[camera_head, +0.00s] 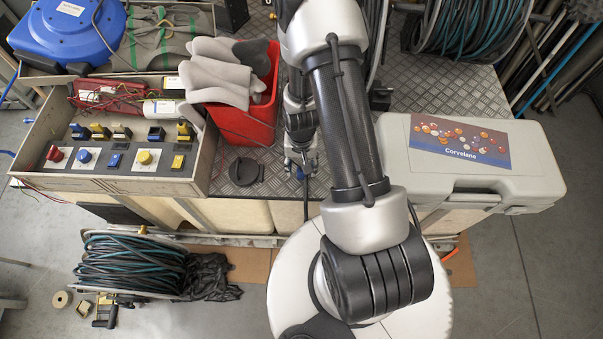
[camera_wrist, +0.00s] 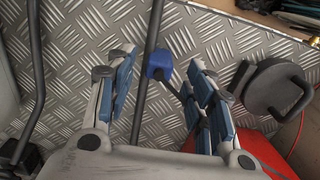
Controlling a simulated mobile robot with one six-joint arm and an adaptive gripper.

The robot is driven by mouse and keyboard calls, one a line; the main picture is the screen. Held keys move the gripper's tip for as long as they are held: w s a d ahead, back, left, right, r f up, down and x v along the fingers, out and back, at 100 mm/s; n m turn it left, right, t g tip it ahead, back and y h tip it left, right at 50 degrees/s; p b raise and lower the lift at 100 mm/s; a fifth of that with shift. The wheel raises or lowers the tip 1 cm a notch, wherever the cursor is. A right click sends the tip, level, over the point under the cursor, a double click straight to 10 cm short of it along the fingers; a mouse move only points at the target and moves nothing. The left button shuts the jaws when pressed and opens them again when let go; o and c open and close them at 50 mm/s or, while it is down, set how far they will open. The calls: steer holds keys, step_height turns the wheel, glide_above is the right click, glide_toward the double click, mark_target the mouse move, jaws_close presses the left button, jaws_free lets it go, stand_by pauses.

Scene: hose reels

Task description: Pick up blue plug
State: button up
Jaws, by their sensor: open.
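The blue plug (camera_wrist: 159,65) shows in the wrist view as a small dark blue block, close to a dark cable or bar running up the picture. A thin dark piece extends from it toward the right finger. My gripper (camera_wrist: 157,72) is open, with blue-padded fingers on either side of the plug in the picture. I see no grip on the plug; its exact depth relative to the fingertips cannot be told. In the head view my gripper (camera_head: 300,165) hangs over the metal tread plate, and I cannot make out the plug there.
A red bin (camera_head: 248,120) with grey gloves (camera_head: 222,72) stands left of my gripper. A dark round lidded piece (camera_head: 245,172) lies nearby. The switch box (camera_head: 110,165) is farther left. A grey Corvelane case (camera_head: 470,185) is right. The tread plate (camera_wrist: 85,40) edge runs nearby.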

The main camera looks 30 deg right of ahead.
mark_target(301, 173)
step_height(301, 173, down, 5)
steer(key=shift+r+b, duration=0.1)
steer(key=shift+b, duration=0.85)
steer(key=shift+c, duration=0.3)
steer(key=c, duration=1.1)
